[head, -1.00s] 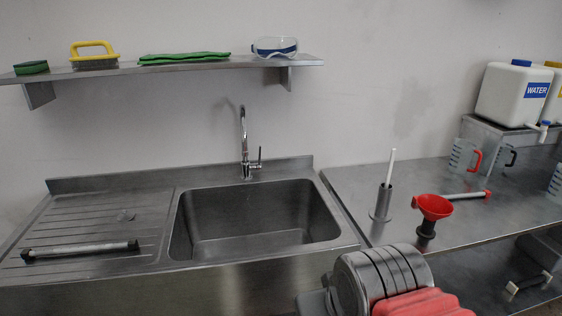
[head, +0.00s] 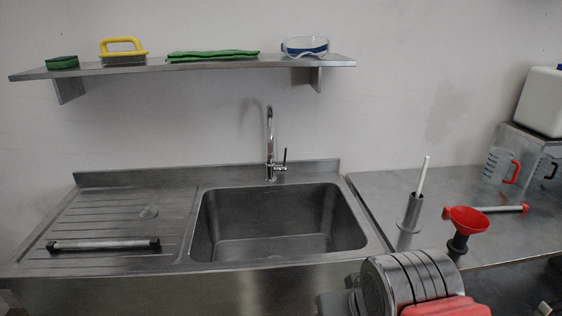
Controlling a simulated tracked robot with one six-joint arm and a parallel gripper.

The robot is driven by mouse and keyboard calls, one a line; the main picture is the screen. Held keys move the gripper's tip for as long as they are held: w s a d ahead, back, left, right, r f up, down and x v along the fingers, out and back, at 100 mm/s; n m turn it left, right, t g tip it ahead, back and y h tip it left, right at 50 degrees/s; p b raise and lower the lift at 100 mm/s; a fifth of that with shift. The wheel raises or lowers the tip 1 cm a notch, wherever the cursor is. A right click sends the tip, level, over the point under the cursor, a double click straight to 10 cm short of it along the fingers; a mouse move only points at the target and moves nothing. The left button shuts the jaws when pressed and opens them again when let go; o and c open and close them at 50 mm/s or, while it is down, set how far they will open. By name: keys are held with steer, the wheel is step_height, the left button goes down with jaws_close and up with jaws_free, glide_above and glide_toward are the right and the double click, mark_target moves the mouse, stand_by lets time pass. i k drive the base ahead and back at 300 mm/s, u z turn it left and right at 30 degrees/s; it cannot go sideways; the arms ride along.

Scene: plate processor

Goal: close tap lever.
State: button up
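The tap (head: 270,143) is a tall chrome gooseneck at the back edge of the steel sink (head: 207,222). Its lever (head: 285,158) is a thin dark handle on the right side of the tap's base, pointing up with a slight tilt to the right. I cannot tell whether water is running. Part of my arm shows at the bottom right, well in front of the tap. My gripper's fingertips cannot be made out in this view.
A steel shelf (head: 185,70) with a brush (head: 122,52), green cloth (head: 212,56) and goggles (head: 305,47) hangs above the sink. A bar (head: 103,245) lies on the drainboard. A red funnel (head: 467,220) and a white rod in a metal holder (head: 410,215) stand on the right bench.

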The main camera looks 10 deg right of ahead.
mark_target(283, 167)
steer(key=i, duration=0.9)
steer(key=z, duration=0.05)
